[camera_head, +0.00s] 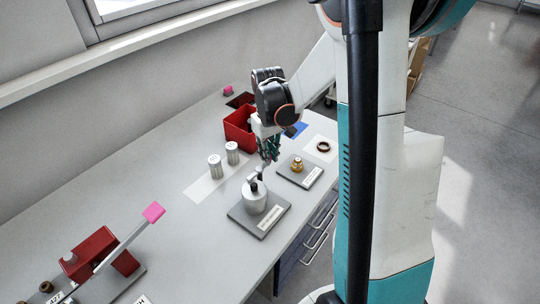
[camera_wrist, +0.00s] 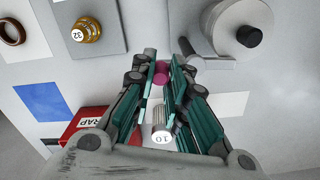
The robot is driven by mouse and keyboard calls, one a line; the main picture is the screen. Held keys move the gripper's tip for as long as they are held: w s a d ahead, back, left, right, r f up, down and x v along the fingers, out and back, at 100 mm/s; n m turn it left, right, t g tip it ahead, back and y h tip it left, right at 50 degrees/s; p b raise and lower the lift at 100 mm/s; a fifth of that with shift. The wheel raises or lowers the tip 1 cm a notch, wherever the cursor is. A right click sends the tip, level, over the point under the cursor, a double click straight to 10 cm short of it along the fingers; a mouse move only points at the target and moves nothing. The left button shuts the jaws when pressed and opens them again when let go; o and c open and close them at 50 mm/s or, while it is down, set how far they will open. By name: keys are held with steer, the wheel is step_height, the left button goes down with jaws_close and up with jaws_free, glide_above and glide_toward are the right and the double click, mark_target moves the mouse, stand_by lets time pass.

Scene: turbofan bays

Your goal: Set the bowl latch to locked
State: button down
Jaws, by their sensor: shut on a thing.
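The bowl (camera_head: 256,196) is a light grey round body with a dark top, standing on a dark grey plate (camera_head: 240,215). In the wrist view the bowl (camera_wrist: 238,28) is at the upper right. A pale latch arm (camera_wrist: 212,63) reaches left from near it towards my fingers. My gripper (camera_wrist: 163,72) is closed around a pink piece (camera_wrist: 160,80), which looks like the latch's grip. In the head view my gripper (camera_head: 267,158) is just above and behind the bowl; its fingers hide most of the latch there. I cannot read the latch's setting.
Two silver cans (camera_head: 215,167) stand on a pale mat left of the gripper. A red bin (camera_head: 240,128) is behind. A brass fitting (camera_head: 297,164) on a plate and a dark ring (camera_head: 323,147) are to the right. A red block with a pink-tipped lever (camera_head: 120,240) is at front left.

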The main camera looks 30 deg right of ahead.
steer(key=shift+w+a+n, duration=0.1)
steer(key=shift+w+n, duration=0.05)
steer(key=shift+n, duration=0.35)
steer(key=c, duration=1.5)
jaws_free()
steer(key=shift+c, duration=0.2)
step_height(320, 180, up, 12)
